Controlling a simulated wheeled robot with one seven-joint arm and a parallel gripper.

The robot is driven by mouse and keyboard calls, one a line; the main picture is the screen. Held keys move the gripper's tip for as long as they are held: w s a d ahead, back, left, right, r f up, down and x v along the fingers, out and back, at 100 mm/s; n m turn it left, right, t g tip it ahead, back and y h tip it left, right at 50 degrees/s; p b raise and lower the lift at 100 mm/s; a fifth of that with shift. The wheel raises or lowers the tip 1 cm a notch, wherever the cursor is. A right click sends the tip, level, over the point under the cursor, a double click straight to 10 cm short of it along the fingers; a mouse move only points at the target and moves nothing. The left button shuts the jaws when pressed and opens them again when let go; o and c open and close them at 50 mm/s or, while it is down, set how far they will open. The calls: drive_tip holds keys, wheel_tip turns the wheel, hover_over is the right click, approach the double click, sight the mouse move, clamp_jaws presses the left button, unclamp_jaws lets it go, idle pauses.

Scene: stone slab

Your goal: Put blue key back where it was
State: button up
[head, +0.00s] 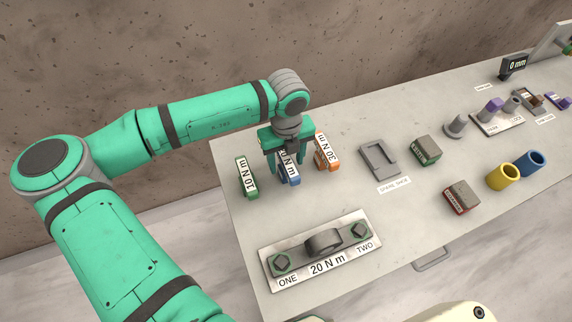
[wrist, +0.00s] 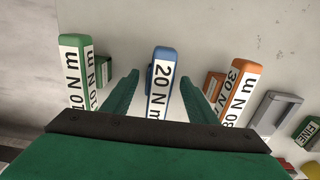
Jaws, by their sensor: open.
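The blue key (head: 291,181), labelled 20 N m, stands on the slab between a green key and an orange key. In the wrist view, the blue key (wrist: 161,82) lies between the two fingers, with a gap showing on each side. My gripper (head: 287,164) is open above and around the blue key, pointing down. In the wrist view, my gripper (wrist: 159,78) has one finger left and one right of the key. The head view hides the key's upper part behind the gripper.
The green 10 N m key (head: 247,177) stands close on the left and the orange 30 N m key (head: 326,151) close on the right. In front lies a plate (head: 372,255) marked ONE, 20 N m and TWO. A grey spare shoe (head: 380,158) lies further right.

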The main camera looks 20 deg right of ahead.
wheel_tip(320, 180, up, 9)
drive_tip(key=shift+f, duration=0.1)
idle(0.7)
